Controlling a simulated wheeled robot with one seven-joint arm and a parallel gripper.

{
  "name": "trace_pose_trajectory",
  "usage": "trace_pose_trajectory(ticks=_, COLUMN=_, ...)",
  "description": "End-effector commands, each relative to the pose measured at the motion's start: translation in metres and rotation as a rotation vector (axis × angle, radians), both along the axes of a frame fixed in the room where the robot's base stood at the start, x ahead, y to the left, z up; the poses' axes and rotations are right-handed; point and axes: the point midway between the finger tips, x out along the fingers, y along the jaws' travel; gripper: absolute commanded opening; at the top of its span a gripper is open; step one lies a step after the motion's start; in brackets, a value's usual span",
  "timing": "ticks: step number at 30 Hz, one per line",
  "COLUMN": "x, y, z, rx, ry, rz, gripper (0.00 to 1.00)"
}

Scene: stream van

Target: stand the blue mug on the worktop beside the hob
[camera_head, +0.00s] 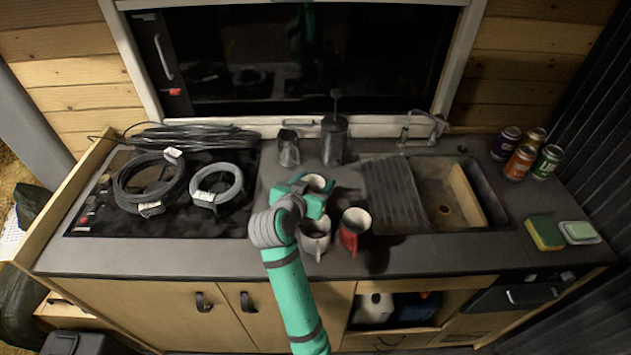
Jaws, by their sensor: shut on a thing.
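My gripper (312,194) is shut around a mug (316,182) with a pale inside. Its outside is mostly hidden by the teal jaws, so its colour is hard to tell; no other mug in view is blue, so I take it as the blue mug. It is over or on the worktop (200,262), right of the hob (98,219); I cannot tell whether its base touches. The black hob fills the left of the worktop.
A grey-white mug (315,240) and a red mug (354,229) stand just in front. Behind are a metal jug (288,149) and a dark canister (334,142). Cable coils (150,183) lie on the hob. A ribbed drainer (394,193) and sink (450,197) are right.

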Motion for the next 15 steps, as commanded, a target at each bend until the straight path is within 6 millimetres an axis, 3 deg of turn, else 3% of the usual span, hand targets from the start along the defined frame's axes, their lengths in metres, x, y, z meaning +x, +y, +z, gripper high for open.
trace_pose_trajectory(ticks=15, x=-0.0001, y=0.0005, z=-0.0076, rx=0.000, ry=0.001, rz=0.000, gripper=0.22)
